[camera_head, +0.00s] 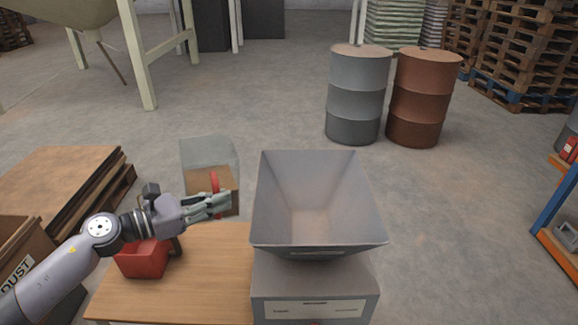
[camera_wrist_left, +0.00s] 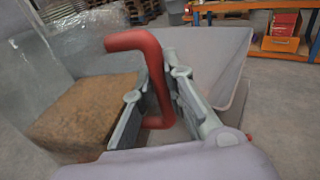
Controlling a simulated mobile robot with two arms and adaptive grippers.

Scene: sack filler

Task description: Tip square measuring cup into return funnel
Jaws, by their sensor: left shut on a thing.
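The square measuring cup (camera_head: 209,153) is clear, with a red handle and brown granular contents in its lower part. In the head view it stands out to the left of the return funnel (camera_head: 320,200), a wide grey square hopper, and looks about upright. My left gripper (camera_head: 222,203) is shut on the cup's red handle. In the left wrist view the handle (camera_wrist_left: 150,75) lies between the fingers, and the contents (camera_wrist_left: 85,115) fill the lower cup. The funnel's grey wall (camera_wrist_left: 215,60) shows behind the fingers. The cup is apart from the funnel. My right gripper is out of view.
The funnel sits on a grey labelled box (camera_head: 315,295) at the wooden table (camera_head: 205,280). A red container (camera_head: 142,260) is on the table under my left arm. A wooden pallet stack (camera_head: 60,185) is at left. Two drums (camera_head: 358,95) stand farther back; floor between is clear.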

